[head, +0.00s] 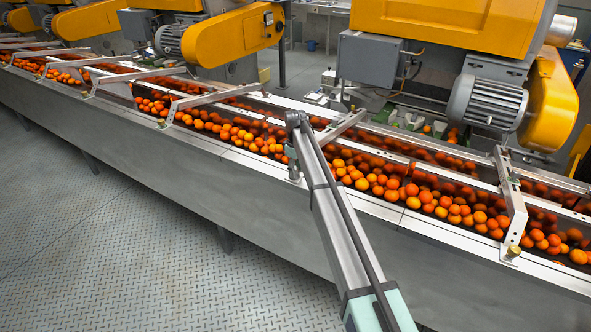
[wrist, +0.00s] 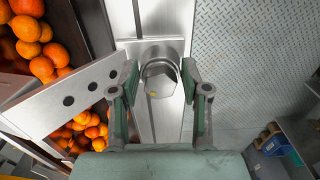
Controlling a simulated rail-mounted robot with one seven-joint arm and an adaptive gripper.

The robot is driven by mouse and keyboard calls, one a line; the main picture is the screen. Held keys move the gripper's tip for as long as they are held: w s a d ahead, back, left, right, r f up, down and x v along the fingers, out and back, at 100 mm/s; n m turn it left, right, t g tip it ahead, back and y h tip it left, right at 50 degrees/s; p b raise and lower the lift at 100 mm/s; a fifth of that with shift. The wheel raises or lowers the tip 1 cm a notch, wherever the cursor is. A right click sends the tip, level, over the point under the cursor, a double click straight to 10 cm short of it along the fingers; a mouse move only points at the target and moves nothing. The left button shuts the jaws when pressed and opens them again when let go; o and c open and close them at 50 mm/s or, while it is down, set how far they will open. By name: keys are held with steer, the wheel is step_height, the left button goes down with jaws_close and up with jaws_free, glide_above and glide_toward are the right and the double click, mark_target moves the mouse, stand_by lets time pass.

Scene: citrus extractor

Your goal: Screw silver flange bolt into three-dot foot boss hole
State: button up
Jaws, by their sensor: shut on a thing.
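My gripper (wrist: 158,80) is shut on the silver flange bolt (wrist: 165,72), which shows between the two fingers in the wrist view. A small yellow mark sits on the bolt. The boss hole is hidden under the bolt and fingers, so I cannot tell how deep the bolt sits. In the head view my gripper (head: 293,168) points down at the near rail, by the foot of a crossbar (head: 345,125); the bolt is too small to make out there.
Oranges (head: 380,185) fill the long trough beside the steel rail (head: 240,158). Another crossbar foot at the right carries a brass-coloured bolt (head: 513,250). Yellow-cased machines (head: 233,38) stand behind. The tread-plate floor (head: 100,225) in front is clear.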

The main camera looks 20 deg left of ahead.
steer(key=o, duration=0.6)
steer(key=shift+n, duration=0.9)
steer(key=shift+n, duration=0.9)
steer(key=shift+w, duration=0.1)
steer(key=shift+n, duration=0.8)
